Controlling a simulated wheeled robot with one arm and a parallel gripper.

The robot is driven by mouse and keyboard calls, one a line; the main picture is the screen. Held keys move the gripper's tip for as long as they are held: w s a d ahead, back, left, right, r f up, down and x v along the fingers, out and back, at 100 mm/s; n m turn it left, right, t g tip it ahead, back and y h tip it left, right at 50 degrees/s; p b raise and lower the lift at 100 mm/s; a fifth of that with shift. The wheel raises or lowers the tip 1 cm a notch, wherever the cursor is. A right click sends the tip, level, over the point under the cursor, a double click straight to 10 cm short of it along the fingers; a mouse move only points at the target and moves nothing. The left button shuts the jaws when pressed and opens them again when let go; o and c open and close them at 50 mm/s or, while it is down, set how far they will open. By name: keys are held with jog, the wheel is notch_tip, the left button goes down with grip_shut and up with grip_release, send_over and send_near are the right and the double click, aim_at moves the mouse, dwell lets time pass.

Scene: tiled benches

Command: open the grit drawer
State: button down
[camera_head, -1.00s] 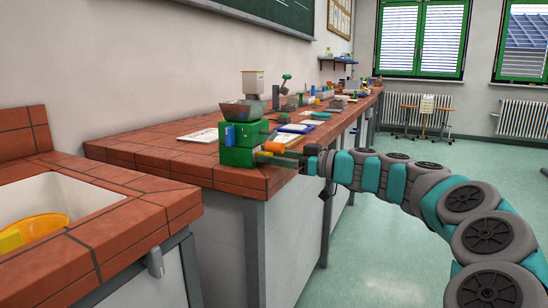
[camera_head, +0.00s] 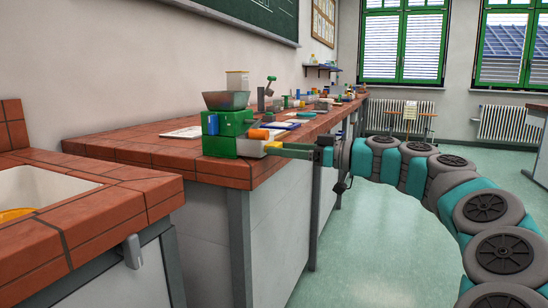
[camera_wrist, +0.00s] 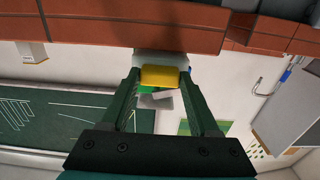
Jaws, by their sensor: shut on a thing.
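The green grinder-like block (camera_head: 222,140) stands near the bench's front corner, with a grey hopper (camera_head: 227,100) on top. A pale drawer (camera_head: 250,147) sticks out of its lower part, toward my gripper. My gripper (camera_head: 273,149) reaches in from the right and is shut on the drawer's yellow handle (camera_head: 272,144). In the wrist view the yellow handle (camera_wrist: 160,77) sits between both fingertips (camera_wrist: 161,80), with the pale drawer (camera_wrist: 160,58) beyond it. The drawer's inside is hidden in both views.
Several small items lie farther along the tiled bench (camera_head: 200,168). A sink (camera_head: 50,190) is set in the nearer bench at left. The floor (camera_head: 330,250) right of the bench is clear.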

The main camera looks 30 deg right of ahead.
jog(key=shift+c, duration=0.6)
grip_release()
jog(key=v, duration=0.7)
jog(key=shift+s+d+b, duration=0.25)
jog(key=shift+s+b, duration=0.05)
jog(key=shift+b, duration=0.1)
